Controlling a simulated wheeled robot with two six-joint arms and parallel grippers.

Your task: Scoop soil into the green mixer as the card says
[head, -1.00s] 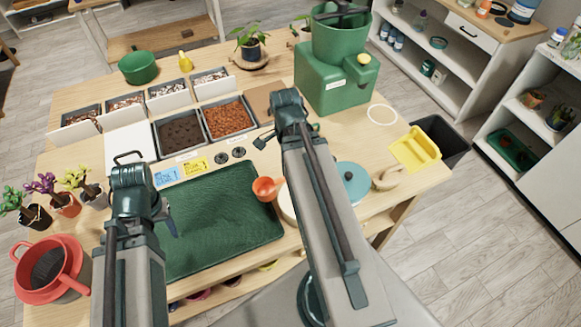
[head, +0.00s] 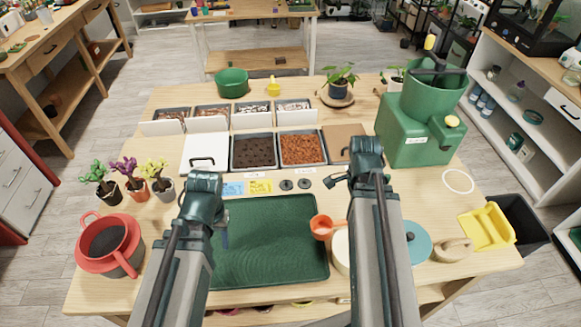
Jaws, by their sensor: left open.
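The green mixer (head: 415,130) stands at the back right of the table. A bin of dark soil (head: 253,151) and a bin of reddish-brown material (head: 301,149) sit side by side mid-table. A blue card (head: 233,189) and a yellow card (head: 259,187) lie before them; their print is too small to read. An orange scoop (head: 321,227) is at the green mat's right edge, partly above a pale round thing. My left gripper (head: 225,236) is open and empty over the mat's left side. My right gripper (head: 334,181) is near the bins' front; its jaw gap is unclear.
The green mat (head: 270,250) is bare. Several smaller bins (head: 212,112) stand behind the soil bins. A red pot (head: 108,246) and small plants (head: 131,185) are left. A teal lid (head: 413,242) and a yellow tray (head: 487,227) are right.

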